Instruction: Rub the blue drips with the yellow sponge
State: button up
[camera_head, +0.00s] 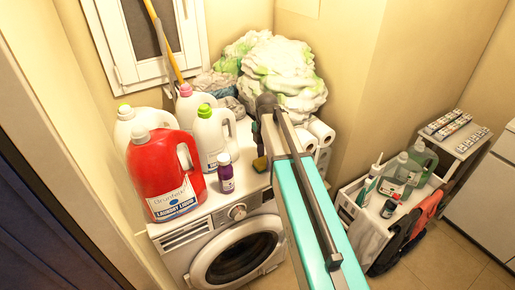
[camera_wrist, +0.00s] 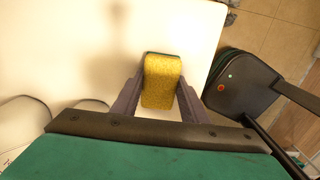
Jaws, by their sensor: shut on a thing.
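The yellow sponge (camera_wrist: 162,72) is between the two dark fingers of my gripper (camera_wrist: 159,92) in the wrist view, above a plain white surface. Its far edge looks green. In the head view, the sponge (camera_head: 260,164) shows small, at the right part of the washer top, below my gripper (camera_head: 258,148). My gripper is shut on it. My arm covers the washer's right side in the head view. I cannot make out any blue drips in either view. I cannot tell whether the sponge touches the white top (camera_wrist: 60,60).
A red laundry jug (camera_head: 165,172), a purple bottle (camera_head: 226,173) and several white jugs (camera_head: 213,135) crowd the washer's left. A laundry heap (camera_head: 283,75) and paper rolls (camera_head: 321,130) stand behind. A cart (camera_head: 348,207) with bottles is at right.

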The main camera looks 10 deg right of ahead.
aim_at(256, 163)
jog(key=a, duration=0.2)
jog(key=s+a, duration=0.1)
jog(key=a, duration=0.1)
jog(key=shift+s+p, duration=0.2)
jog(key=shift+p, duration=0.1)
jog(key=r+p, duration=0.2)
jog(key=r, duration=0.1)
jog(key=shift+a+r, duration=0.3)
jog(key=shift+a, duration=0.05)
notch_tip(256, 163, up, 4)
jog(key=p, duration=0.3)
jog(key=shift+s+d+r, duration=0.1)
jog(key=shift+r, duration=0.15)
